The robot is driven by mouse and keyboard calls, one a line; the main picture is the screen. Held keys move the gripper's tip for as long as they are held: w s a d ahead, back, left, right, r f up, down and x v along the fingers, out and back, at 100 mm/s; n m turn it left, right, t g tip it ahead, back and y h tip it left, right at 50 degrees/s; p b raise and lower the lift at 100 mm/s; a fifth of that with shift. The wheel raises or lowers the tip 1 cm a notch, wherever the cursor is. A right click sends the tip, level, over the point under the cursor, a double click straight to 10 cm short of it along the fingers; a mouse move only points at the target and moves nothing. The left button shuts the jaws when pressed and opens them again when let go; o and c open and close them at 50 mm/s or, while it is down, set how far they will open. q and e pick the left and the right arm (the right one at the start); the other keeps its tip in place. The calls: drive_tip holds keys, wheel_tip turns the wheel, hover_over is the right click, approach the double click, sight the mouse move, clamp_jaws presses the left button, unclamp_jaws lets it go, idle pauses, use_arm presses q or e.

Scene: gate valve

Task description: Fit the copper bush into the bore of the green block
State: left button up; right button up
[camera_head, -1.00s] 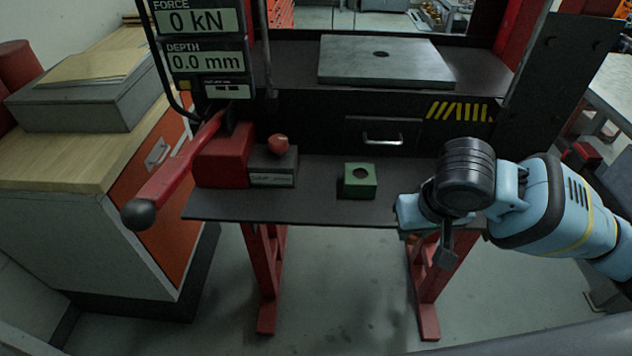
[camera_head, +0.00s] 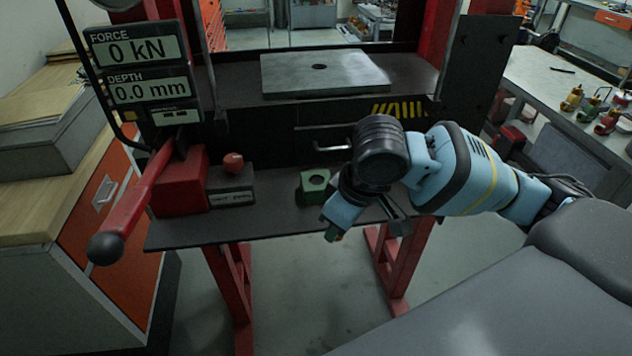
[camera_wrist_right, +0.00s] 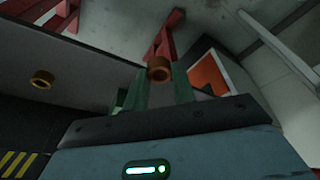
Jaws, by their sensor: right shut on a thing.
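The green block (camera_head: 316,177) sits on the dark shelf in the head view, with its round bore facing up. My right gripper (camera_head: 333,233) is in front of the block, at the shelf's front edge; the arm hides part of the block's right side. In the right wrist view the gripper's green fingers are shut on the copper bush (camera_wrist_right: 159,73), a short ring held at their tips. The bush is apart from the block and cannot be made out in the head view. My left gripper is not in view.
A second copper-coloured ring (camera_wrist_right: 42,79) shows in the wrist view. The red lever (camera_head: 140,200), red housing (camera_head: 180,185) and a dark box with a red knob (camera_head: 233,162) stand left of the block. A steel plate (camera_head: 325,75) lies on the press bed behind.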

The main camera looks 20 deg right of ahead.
wheel_tip(320, 180, up, 3)
drive_tip(key=n+g+y, duration=0.1)
drive_tip(key=n, duration=0.4)
drive_tip(key=shift+s+d, duration=0.15)
drive_tip(key=n, duration=0.1)
drive_tip(key=r+n, duration=0.1)
drive_tip(key=n, duration=0.1)
drive_tip(key=r+n+g, duration=0.1)
drive_tip(key=n, duration=0.1)
drive_tip(key=shift+s+r+y, duration=0.25)
drive_tip(key=shift+s+y, duration=0.05)
